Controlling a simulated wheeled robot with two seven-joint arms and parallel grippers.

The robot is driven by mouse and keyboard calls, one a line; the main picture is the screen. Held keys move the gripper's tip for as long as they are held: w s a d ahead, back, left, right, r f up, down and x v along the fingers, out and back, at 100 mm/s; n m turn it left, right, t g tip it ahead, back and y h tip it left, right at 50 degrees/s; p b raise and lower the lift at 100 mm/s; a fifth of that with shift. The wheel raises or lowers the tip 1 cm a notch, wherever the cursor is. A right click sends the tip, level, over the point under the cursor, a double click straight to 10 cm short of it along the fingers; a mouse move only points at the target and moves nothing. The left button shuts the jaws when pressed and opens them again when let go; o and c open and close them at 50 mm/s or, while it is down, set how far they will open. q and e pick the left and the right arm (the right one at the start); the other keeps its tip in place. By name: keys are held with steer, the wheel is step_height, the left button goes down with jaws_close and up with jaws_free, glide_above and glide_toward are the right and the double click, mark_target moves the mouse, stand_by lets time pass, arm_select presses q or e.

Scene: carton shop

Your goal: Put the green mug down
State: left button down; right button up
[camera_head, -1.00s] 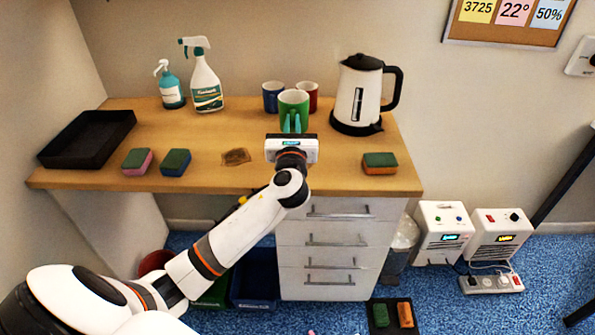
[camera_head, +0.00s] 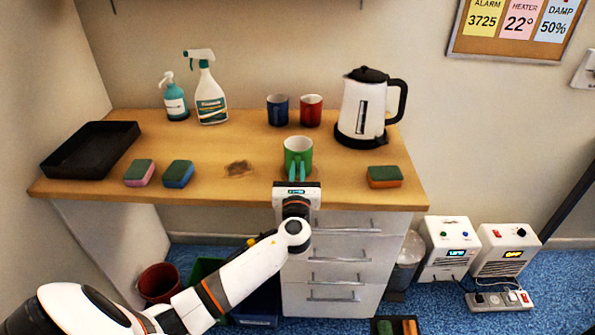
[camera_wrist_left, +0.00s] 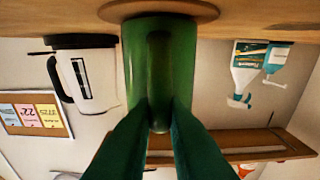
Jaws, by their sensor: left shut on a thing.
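The green mug (camera_head: 298,150) is upright over the front middle of the wooden desk (camera_head: 225,150). My left gripper (camera_head: 297,172) comes from the front and is shut on the mug's near side, at the handle. In the left wrist view, which is upside down, the green fingers (camera_wrist_left: 160,125) close on the handle of the green mug (camera_wrist_left: 178,70). The mug's base is close to a brown round patch (camera_wrist_left: 205,10) on the desk; I cannot tell whether it touches. My right gripper is not in view.
A blue mug (camera_head: 277,110) and a red mug (camera_head: 311,110) stand behind. A white kettle (camera_head: 362,110) is at back right. Sponges lie at the front, one orange and green (camera_head: 385,177) to the right. A black tray (camera_head: 90,150) is at left. A dark stain (camera_head: 239,168) marks the desk.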

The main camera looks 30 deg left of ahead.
arm_select(q)
steer(key=shift+f, duration=0.1)
steer(key=c, duration=1.5)
jaws_free()
steer(key=shift+o, duration=0.2)
steer(key=shift+r, duration=0.2)
steer(key=b+v, duration=0.1)
steer(key=v, duration=1.1)
